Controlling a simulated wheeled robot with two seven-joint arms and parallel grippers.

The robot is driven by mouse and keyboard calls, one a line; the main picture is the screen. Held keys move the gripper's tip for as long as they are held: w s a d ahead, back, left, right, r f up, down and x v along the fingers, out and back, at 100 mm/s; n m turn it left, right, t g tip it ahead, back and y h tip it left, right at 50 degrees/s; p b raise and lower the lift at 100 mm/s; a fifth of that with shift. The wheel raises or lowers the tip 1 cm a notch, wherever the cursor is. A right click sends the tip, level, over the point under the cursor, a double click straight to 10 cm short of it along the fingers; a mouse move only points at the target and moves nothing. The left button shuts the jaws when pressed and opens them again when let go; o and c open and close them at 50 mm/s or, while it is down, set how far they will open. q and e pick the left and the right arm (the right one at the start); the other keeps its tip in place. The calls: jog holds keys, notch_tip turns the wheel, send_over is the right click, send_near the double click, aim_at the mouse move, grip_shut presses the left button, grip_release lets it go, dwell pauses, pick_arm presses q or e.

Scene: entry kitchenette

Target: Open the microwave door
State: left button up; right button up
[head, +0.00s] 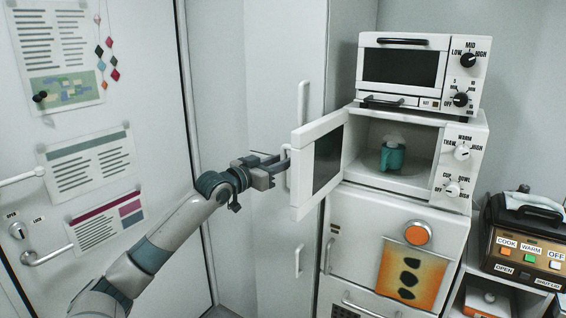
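The white microwave (455,135) stands on a white cabinet, below a second oven. Its door (301,190) is swung wide open to the left, and the inside shows. A teal mug (392,157) stands inside. My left gripper (279,169) is at the outer face of the door, by its left edge, where the handle appears to be. The fingers are small and overlap the door edge, so I cannot tell whether they are closed on the handle. My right gripper is not in view.
A toaster oven (402,66) with a closed door sits on top of the microwave. A tall pale cupboard (262,90) stands close behind my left arm. A brown appliance with buttons (526,238) is at the right. The entry door (150,120) is at the left.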

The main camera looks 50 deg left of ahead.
pick_arm(q)
jog(key=shift+w, duration=0.1)
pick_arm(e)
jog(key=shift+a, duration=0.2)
pick_arm(q)
jog(key=shift+s, duration=0.2)
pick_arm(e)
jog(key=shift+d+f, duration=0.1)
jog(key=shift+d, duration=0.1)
